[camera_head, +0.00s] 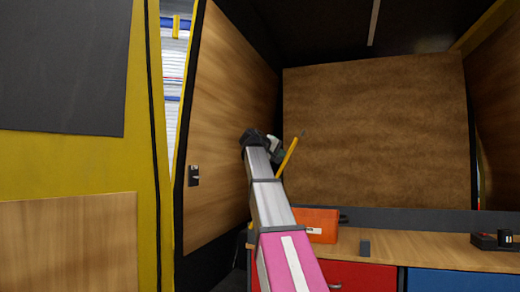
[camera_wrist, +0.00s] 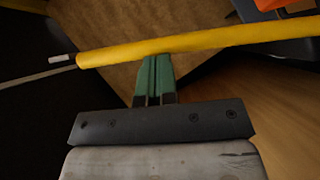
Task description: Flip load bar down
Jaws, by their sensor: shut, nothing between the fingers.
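The load bar (camera_head: 289,157) is a yellow bar with a thin grey tip, in the middle of the head view. It stands tilted, its upper end leaning to the right; its lower part is hidden behind my arm. In the wrist view the bar (camera_wrist: 215,39) crosses the top of the picture, with its grey end at left. My gripper (camera_head: 280,150) is at the bar, just left of it in the head view. In the wrist view the green fingers of my gripper (camera_wrist: 154,62) are together and empty, their tips at the bar's lower edge. I cannot tell whether they touch it.
A wooden worktop (camera_head: 445,250) runs along the right, above red (camera_head: 365,273) and blue (camera_head: 460,281) drawers. A wood-panelled wall (camera_head: 225,120) stands close at left.

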